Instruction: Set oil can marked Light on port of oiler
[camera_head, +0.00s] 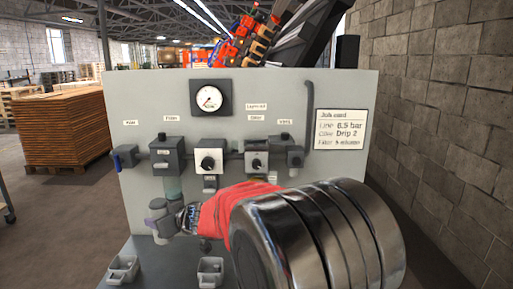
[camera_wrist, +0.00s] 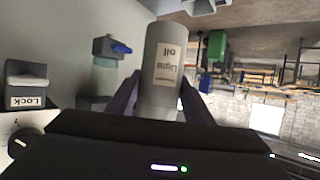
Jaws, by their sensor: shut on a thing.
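My gripper (camera_head: 178,219) is shut on a pale grey oil can (camera_head: 158,228), low in front of the panel. In the wrist view the can (camera_wrist: 166,48) stands between my dark fingers (camera_wrist: 160,98), its label reading "Light oil" upside down in the picture. The oiler (camera_head: 256,155) is a dark block with a light dial at right of centre on the panel. The can is apart from it, lower and to the left. My red and chrome arm hides the area below the oiler. I cannot make out its port clearly.
The grey panel (camera_head: 345,200) carries a gauge (camera_head: 209,98), a filter (camera_head: 166,155), a blue-handled valve (camera_head: 125,156) and a job card (camera_head: 341,136) reading "Drip 2". Two small holders (camera_head: 123,269) (camera_head: 210,271) sit on the shelf below. A block wall (camera_head: 440,120) stands to the right.

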